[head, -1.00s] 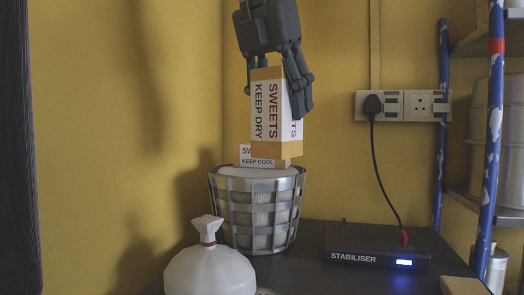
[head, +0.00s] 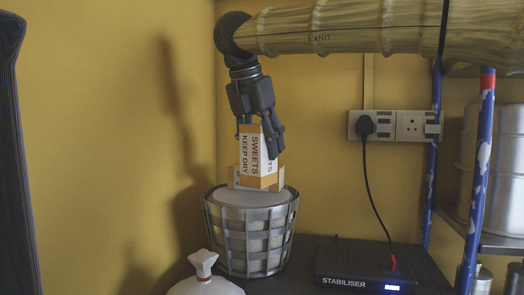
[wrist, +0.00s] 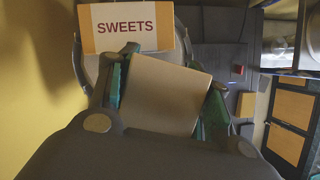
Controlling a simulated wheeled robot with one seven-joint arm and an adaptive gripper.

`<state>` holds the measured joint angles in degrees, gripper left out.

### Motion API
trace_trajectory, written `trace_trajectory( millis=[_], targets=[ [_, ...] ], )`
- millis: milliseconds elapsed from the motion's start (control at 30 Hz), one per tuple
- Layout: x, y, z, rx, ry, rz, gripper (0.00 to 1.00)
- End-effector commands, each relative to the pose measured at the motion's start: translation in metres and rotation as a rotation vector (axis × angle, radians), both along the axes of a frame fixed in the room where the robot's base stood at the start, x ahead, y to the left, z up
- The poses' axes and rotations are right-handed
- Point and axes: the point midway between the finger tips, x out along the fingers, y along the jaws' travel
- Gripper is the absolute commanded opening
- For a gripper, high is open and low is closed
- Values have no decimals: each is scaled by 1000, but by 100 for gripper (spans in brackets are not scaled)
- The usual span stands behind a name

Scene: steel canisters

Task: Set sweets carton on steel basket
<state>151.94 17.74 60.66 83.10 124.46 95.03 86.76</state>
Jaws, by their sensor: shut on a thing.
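A tall white and orange sweets carton (head: 251,158) marked "SWEETS" and "KEEP DRY" is upright in my gripper (head: 260,140), which points down and is shut on its upper part. The steel basket (head: 250,238) stands below it, with a pale round top inside its rim. The carton's lower end is just over that top; I cannot tell whether it touches. A second sweets carton (head: 233,178) sits on the basket behind the held one, which mostly hides it. In the wrist view the held carton's plain end (wrist: 165,95) is between my fingers, beside the second carton (wrist: 125,28).
A white tied sack (head: 204,280) stands in front of the basket. A black stabiliser box (head: 350,268) is to the right, its cable running up to a wall socket (head: 395,125). Blue posts (head: 478,185) and shelves with steel canisters (head: 505,170) stand at far right.

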Motion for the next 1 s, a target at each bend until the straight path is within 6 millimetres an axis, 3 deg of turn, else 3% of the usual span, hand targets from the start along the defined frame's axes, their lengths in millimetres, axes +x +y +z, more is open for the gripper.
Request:
trace_trajectory(
  millis=[300, 667, 700, 800, 1000],
  targets=[
    [-1, -1, -27, 0, 2, 1, 17],
    [-1, -1, -32, 1, 1, 0, 17],
    [-1, -1, -32, 0, 1, 0, 53],
    [-1, 0, -31, 0, 2, 1, 71],
    [-1, 0, -31, 0, 2, 1, 71]
  ],
)
